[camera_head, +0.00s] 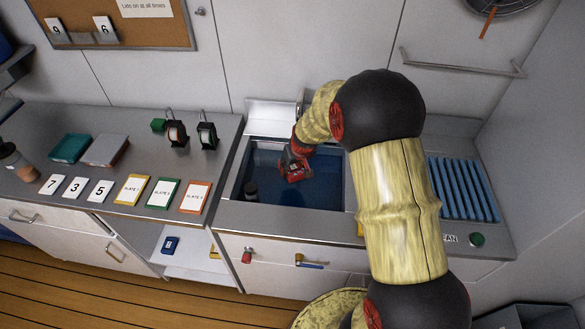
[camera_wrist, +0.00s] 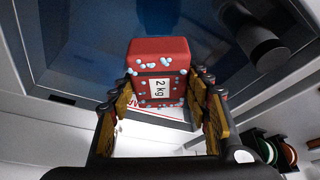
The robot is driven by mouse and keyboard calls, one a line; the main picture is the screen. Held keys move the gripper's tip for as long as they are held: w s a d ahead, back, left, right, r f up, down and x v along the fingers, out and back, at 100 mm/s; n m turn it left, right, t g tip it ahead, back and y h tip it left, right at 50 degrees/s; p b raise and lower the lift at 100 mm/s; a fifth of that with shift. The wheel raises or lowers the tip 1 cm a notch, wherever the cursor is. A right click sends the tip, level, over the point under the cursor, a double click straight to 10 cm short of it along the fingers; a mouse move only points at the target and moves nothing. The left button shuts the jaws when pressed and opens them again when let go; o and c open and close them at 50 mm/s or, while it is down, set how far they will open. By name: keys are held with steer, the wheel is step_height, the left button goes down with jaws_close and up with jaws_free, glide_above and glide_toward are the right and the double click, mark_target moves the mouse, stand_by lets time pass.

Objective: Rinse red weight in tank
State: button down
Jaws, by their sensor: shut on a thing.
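The red weight (camera_wrist: 158,50) has a white "2 kg" label and pale bubbles of suds on its faces. My gripper (camera_wrist: 160,90) is shut on it, with a finger on each side in the wrist view. In the head view my gripper (camera_head: 291,160) points down inside the tank's outline, with the red weight (camera_head: 296,175) at its tip. The tank (camera_head: 316,197) is a blue basin set in the counter. I cannot tell whether the weight touches the water.
A dark upright cylinder (camera_head: 250,190) stands in the tank's left front corner. The counter left of the tank holds numbered cards, coloured plates, two reels (camera_head: 207,133) and books (camera_head: 105,150). A blue ribbed rack (camera_head: 462,188) lies right of the tank, beside a green button (camera_head: 477,239).

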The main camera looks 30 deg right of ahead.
steer(key=shift+w+r+p, duration=0.2)
steer(key=shift+r+p, duration=1.55)
steer(key=shift+r, duration=1.7)
steer(key=shift+s+f, duration=0.1)
